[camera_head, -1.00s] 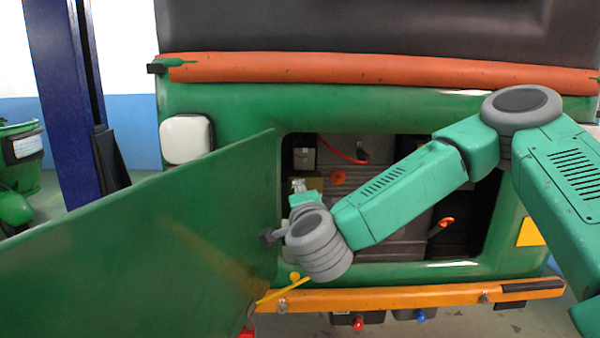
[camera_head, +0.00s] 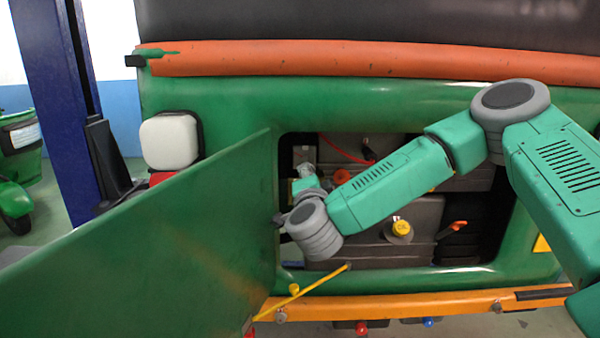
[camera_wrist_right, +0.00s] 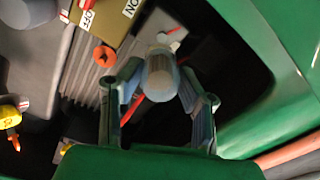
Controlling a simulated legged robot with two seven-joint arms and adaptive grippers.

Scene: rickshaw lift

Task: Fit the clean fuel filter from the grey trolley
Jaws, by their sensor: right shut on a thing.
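My right gripper (camera_wrist_right: 160,82) is shut on a small pale, clear-bodied cylinder, which looks like the fuel filter (camera_wrist_right: 160,70). In the head view the filter (camera_head: 306,172) shows as a small glassy shape at the left side of the engine bay opening. My right gripper (camera_head: 305,185) is partly hidden behind its own grey wrist there. In the wrist view a red line (camera_wrist_right: 139,106) passes behind the filter and the fingers. I cannot tell whether the filter touches anything in the bay. My left gripper and the grey trolley are not in view.
The open green hatch panel (camera_head: 150,240) stands close left of my right wrist. A yellow rod (camera_head: 310,282) crosses below. The bay holds a yellow oil cap (camera_head: 401,230) and an orange-handled part (camera_head: 452,229). An orange bumper (camera_head: 420,302) runs below the opening.

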